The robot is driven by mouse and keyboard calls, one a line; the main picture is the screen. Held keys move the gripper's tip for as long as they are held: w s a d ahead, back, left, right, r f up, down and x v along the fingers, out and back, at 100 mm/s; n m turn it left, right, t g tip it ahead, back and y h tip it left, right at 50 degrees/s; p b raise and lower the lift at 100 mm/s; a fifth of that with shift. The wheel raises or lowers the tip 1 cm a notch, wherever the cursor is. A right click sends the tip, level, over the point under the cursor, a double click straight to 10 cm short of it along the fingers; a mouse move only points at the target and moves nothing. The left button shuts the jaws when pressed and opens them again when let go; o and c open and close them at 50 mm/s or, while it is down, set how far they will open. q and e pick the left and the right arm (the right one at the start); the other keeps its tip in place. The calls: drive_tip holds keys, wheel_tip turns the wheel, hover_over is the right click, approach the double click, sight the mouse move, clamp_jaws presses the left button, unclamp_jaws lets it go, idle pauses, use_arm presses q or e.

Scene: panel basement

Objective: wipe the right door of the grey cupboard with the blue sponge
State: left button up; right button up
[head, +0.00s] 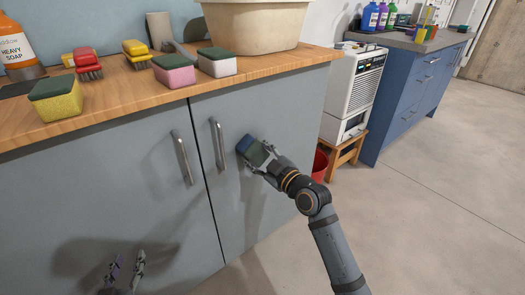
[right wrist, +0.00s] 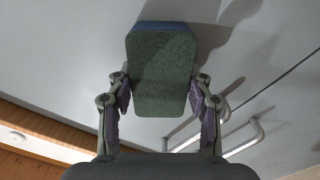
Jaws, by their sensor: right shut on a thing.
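The grey cupboard has two doors with bar handles. Its right door (head: 285,125) is in the head view, right of the dark gap between the doors. My right gripper (head: 257,158) is shut on the blue sponge (head: 245,144), just right of the right door's handle (head: 218,143). In the right wrist view the sponge (right wrist: 161,75) sits between both fingers, its green scouring side facing me and its blue edge toward the door. It is at or very near the door; I cannot tell whether it touches. My left gripper (head: 126,268) is low in front of the left door (head: 90,190), fingers apart and empty.
The wooden top holds a yellow sponge (head: 57,101), a pink sponge (head: 174,72), a white sponge (head: 217,64), brushes (head: 88,64), a soap bottle (head: 15,45) and a beige basin (head: 252,28). A red bucket (head: 320,165) and wooden stool (head: 343,154) stand right of the cupboard. Floor (head: 440,150) is clear further right.

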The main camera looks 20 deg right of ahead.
sight(257, 155)
drive_tip(key=shift+s+a, duration=0.1)
drive_tip(key=shift+a, duration=0.1)
drive_tip(key=shift+s, duration=0.1)
drive_tip(key=p+v, duration=0.1)
drive_tip(key=v, duration=0.3)
drive_tip(key=shift+s+d+p, duration=0.2)
drive_tip(key=shift+s+p, duration=0.15)
drive_tip(key=shift+p, duration=0.05)
drive_tip(key=shift+s+d, duration=0.15)
drive_tip(key=shift+s, duration=0.35)
drive_tip(key=p+v, duration=0.2)
drive_tip(key=v, duration=0.1)
